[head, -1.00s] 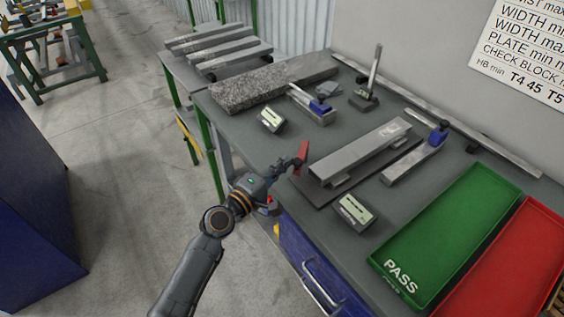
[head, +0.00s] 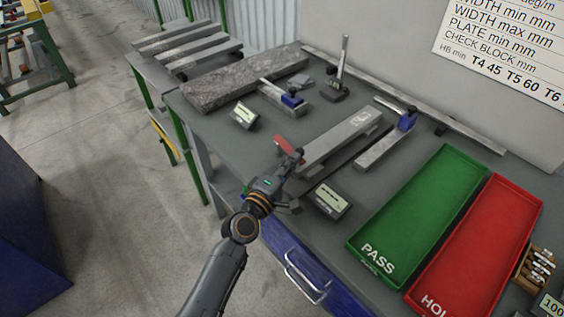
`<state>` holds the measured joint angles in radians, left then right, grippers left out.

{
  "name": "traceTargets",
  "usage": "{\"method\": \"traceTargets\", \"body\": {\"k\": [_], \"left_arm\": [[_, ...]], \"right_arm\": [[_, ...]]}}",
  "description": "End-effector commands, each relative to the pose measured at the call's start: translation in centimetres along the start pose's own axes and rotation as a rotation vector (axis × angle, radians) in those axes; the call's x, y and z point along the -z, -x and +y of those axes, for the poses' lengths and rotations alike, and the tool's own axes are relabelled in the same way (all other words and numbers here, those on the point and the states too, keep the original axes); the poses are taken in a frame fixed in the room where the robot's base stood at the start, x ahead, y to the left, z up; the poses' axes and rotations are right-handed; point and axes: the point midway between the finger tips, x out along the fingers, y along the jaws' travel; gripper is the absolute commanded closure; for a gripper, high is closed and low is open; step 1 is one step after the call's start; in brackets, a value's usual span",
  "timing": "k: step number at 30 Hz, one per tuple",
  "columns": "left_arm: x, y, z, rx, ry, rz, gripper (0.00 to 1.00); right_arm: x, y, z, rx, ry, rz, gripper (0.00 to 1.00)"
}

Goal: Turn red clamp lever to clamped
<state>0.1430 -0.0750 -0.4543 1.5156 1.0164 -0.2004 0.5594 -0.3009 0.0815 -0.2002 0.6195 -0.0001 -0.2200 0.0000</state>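The red clamp lever (head: 286,145) is at the near left end of the steel bar (head: 342,136), which rests on a dark plate on the table. The lever slants from upper left to lower right in the picture. My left gripper (head: 297,181) is at that end of the bar, just below the lever. Its fingers are spread, one reaching up close to the lever and one lower, nearer the table edge. I cannot tell whether the upper finger touches the lever. The lever's pivot is hidden. My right gripper is not in view.
A small display box (head: 327,201) stands close to the right of my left gripper. A green PASS tray (head: 418,212) and a red tray (head: 478,245) lie further right. Another display box (head: 243,115) and a granite slab (head: 240,80) lie behind. The table between is clear.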

Motion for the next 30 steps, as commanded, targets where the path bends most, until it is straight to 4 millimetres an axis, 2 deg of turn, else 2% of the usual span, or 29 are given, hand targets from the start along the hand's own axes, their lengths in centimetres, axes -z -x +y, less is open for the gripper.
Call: {"method": "traceTargets", "body": {"k": [10,30], "left_arm": [[-0.78,-0.96,0.01,0.0,0.001,0.0,1.0],[-0.69,-1.01,-0.03,0.0,0.0,0.001,1.0]], "right_arm": [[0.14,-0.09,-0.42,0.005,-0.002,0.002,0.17],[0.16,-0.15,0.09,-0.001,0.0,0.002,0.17]]}}
